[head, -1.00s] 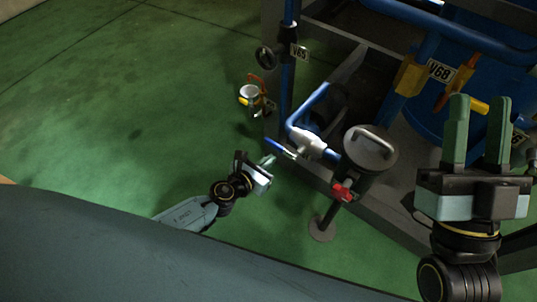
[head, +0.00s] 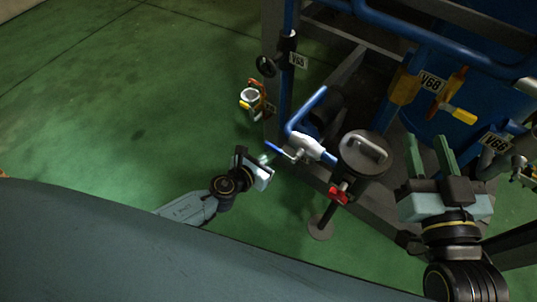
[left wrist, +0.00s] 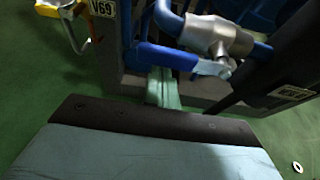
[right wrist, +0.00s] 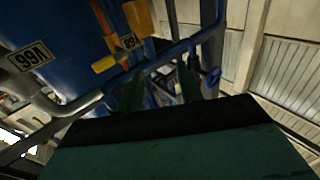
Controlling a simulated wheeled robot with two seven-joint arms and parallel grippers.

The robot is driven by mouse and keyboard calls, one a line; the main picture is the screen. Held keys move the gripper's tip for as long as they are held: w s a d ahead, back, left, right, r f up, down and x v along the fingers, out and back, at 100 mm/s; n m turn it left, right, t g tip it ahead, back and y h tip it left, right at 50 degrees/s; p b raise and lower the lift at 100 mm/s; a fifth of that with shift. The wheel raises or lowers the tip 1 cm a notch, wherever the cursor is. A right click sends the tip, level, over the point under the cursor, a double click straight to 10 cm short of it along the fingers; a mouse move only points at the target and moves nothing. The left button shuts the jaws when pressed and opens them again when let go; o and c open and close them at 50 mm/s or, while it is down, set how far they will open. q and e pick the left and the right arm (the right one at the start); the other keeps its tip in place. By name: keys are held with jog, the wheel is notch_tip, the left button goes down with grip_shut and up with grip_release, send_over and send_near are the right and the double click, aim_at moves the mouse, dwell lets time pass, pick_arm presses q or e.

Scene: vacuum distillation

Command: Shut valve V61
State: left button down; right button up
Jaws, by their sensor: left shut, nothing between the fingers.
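A grey-white valve body (head: 305,146) with a blue lever (head: 274,147) sits on a blue pipe beside a dark lidded vessel. In the left wrist view the blue lever (left wrist: 168,57) runs leftward from the metal valve body (left wrist: 218,38). A tag (left wrist: 290,92) at the right there is too dark to read, so I cannot confirm which valve is V61. My left gripper (head: 265,159) is shut and empty just below the lever; its fingertips (left wrist: 162,85) look close to it, contact unclear. My right gripper (head: 430,150) is open and empty, at the right.
The dark vessel (head: 364,154) with a handled lid has a red valve handle (head: 339,195) below it. Other valves carry tags V69 (left wrist: 102,8), V68 (head: 430,82) and V66 (head: 495,142). A grey frame and blue pipes crowd the right. Green floor lies clear at left.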

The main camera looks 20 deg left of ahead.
dwell(0.3)
